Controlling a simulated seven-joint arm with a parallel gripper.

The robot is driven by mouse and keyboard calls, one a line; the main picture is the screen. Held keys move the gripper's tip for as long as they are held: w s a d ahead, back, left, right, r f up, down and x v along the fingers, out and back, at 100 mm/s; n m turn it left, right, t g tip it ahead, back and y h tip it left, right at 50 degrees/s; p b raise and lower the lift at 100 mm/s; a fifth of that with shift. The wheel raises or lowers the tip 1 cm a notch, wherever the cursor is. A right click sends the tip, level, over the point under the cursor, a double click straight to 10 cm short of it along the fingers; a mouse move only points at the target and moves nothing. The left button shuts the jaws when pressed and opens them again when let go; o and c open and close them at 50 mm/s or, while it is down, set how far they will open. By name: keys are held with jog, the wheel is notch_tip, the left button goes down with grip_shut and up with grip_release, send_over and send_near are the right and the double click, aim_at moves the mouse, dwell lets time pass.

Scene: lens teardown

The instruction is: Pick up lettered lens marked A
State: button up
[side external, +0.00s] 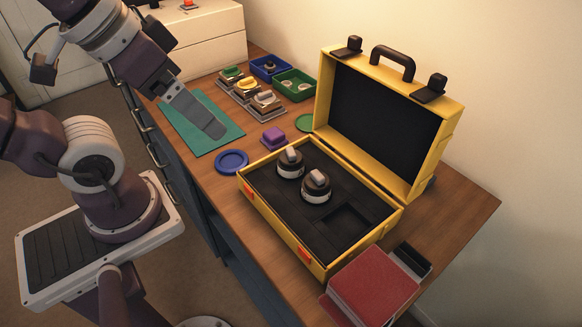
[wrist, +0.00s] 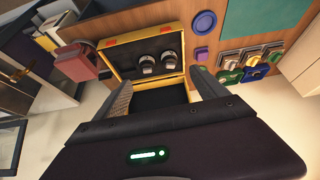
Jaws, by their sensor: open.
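Two black lenses with pale bands and light grips on top stand in the yellow case (side external: 321,262). One lens (side external: 290,163) is at the back left of the black foam, the other (side external: 316,187) nearer its middle. Both also show in the wrist view, one on the left (wrist: 146,64) and one on the right (wrist: 168,57). I cannot read a letter on either, so I cannot tell which is A. My gripper (side external: 216,130) is open and empty, above the green mat and left of the case. In the wrist view its fingers (wrist: 162,80) are spread, with the case beyond them.
The case lid (side external: 441,140) stands open at the back right. A blue disc (side external: 232,161) and a purple block (side external: 273,138) lie left of the case. Blue (side external: 271,68) and green (side external: 295,85) bins stand behind. A red book (side external: 372,287) lies at the front. The green mat (side external: 190,142) looks bare.

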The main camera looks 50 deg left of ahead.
jog(key=w+f+n+g, duration=0.1)
jog(key=w+n+g, duration=0.1)
jog(key=w+n, duration=0.35)
jog(key=n+g, duration=0.3)
jog(key=n, duration=1.3)
send_over(291, 151)
jog(key=s, duration=0.1)
jog(key=f, duration=1.4)
jog(key=shift+a+f, duration=0.25)
jog(key=shift+f, duration=0.1)
jog(key=shift+n+g, duration=0.3)
jog(key=shift+n, duration=0.05)
jog(key=f, duration=0.5)
jog(key=w+f, duration=0.1)
jog(key=f, duration=0.2)
jog(key=shift+d, duration=0.2)
jog(key=shift+r, duration=0.1)
jog(key=c, duration=1.4)
